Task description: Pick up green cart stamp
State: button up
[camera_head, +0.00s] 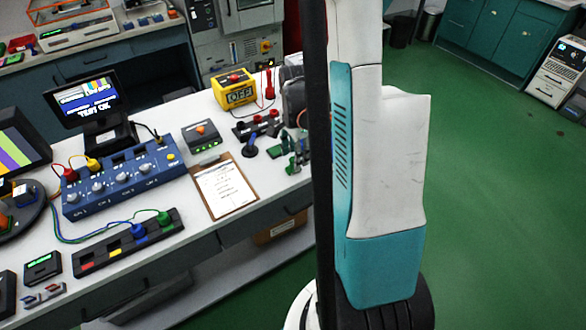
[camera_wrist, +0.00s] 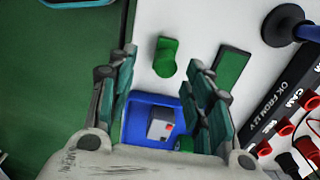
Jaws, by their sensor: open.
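A green object (camera_wrist: 167,57) with a rounded end, which looks like the green stamp, is on the white bench top in the wrist view. My gripper (camera_wrist: 162,59) is open, with one teal-padded finger on each side of it in the picture. I cannot tell how far the fingertips are above it. Nothing is held between the fingers. In the head view my arm hides part of this bench end, and the green stamp cannot be told apart there.
A blue tray (camera_wrist: 132,115) with a grey block (camera_wrist: 162,125) shows between my fingers. A flat dark green piece (camera_wrist: 231,66) lies to the right. A blue stamp (camera_head: 250,147) stands near the clipboard (camera_head: 224,189). A black connector strip (camera_wrist: 294,85) lies at far right. Green floor borders the bench.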

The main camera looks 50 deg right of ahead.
jog(key=shift+w+f+b, duration=0.2)
jog(key=shift+f+b, duration=0.45)
jog(key=shift+f, duration=0.7)
jog(key=shift+w+f+b, duration=0.15)
jog(key=shift+f+b, duration=0.5)
jog(key=shift+f, duration=0.7)
jog(key=shift+c, duration=0.6)
grip_shut()
